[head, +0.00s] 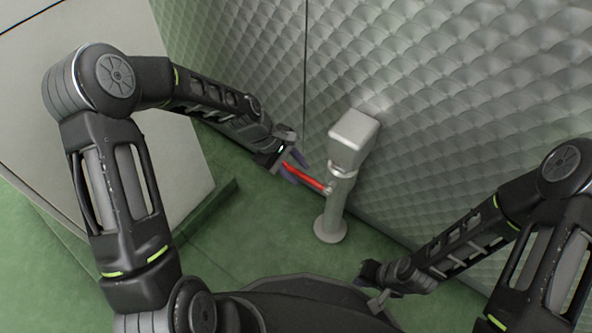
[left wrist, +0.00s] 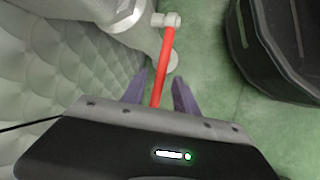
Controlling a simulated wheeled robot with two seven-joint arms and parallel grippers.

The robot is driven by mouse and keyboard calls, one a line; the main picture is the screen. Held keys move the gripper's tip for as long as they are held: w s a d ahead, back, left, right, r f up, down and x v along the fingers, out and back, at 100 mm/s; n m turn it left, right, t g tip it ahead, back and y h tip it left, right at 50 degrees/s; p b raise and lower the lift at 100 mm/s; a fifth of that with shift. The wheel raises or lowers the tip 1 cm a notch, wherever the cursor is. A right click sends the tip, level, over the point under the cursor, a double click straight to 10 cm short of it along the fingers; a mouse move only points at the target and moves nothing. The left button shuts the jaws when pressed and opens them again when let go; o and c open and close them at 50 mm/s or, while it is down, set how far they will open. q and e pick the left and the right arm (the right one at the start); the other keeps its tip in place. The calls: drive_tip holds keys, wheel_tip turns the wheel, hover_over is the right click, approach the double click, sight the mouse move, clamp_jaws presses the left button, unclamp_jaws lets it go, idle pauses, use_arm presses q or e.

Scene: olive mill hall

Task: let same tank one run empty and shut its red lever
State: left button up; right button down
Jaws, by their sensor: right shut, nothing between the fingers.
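The red lever (head: 305,178) sticks out to the left from the pale grey valve post (head: 338,190) in front of the quilted metal wall. My left gripper (head: 289,170) is at the lever's outer end. In the left wrist view, the red lever (left wrist: 164,65) runs between the two purple fingers (left wrist: 160,92), with a gap on each side, so the gripper is open around it. The lever's outer end is hidden behind the gripper body. My right gripper (head: 372,287) is shut and empty, low over the floor to the right of the post.
The quilted metal wall (head: 440,110) fills the back and right. A pale cabinet-like block (head: 60,110) stands at the left. The green floor (head: 230,240) is clear between the block and the post. No label or liquid level shows.

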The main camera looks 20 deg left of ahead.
use_arm(q)
clamp_jaws()
idle(0.3)
idle(1.1)
